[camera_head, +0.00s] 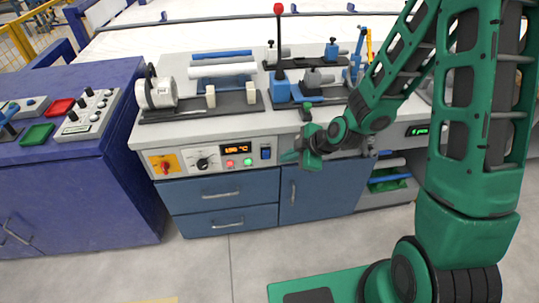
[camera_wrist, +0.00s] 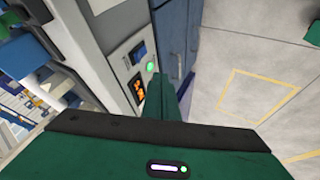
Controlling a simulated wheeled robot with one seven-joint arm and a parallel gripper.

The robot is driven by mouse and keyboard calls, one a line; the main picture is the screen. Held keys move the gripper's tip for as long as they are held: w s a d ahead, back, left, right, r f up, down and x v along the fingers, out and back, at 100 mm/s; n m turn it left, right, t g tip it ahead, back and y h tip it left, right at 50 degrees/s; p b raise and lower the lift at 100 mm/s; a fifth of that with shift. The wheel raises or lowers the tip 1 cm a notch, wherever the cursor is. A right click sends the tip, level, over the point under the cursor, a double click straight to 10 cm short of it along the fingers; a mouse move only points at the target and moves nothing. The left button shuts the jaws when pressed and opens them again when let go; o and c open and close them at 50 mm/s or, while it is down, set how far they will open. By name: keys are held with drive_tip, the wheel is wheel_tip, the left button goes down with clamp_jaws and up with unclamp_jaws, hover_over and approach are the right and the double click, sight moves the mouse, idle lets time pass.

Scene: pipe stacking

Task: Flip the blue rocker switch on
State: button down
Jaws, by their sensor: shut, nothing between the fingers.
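The blue rocker switch (camera_head: 266,153) is at the right end of the white control panel on the bench front, right of the round buttons. In the wrist view the switch (camera_wrist: 138,52) shows small on the panel, beyond my fingers; whether it is on or off is too small to tell. My gripper (camera_head: 287,157) is shut and empty, its fingertips pointing left, just right of the switch in the head view. It looks apart from the panel, though the exact gap is hard to judge. In the wrist view the shut fingers (camera_wrist: 168,98) cover part of the panel.
The panel also holds an orange display (camera_head: 237,149), a green button (camera_head: 248,162), a red button (camera_head: 230,164), a black knob (camera_head: 203,163) and a red-on-yellow switch (camera_head: 164,167). Blue drawers (camera_head: 222,195) lie below. Pipes and fixtures stand on the bench top. The floor in front is clear.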

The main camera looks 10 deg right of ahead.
drive_tip(key=shift+w+a+f, duration=0.1)
idle(0.3)
approach(266, 155)
drive_tip(key=shift+s+a+x, duration=0.15)
drive_tip(key=shift+x, duration=0.75)
drive_tip(key=shift+s+a+x, duration=0.1)
drive_tip(key=shift+s+x, duration=0.05)
drive_tip(key=shift+x, duration=0.8)
drive_tip(key=shift+s+a+x, duration=0.15)
drive_tip(key=shift+x, duration=0.75)
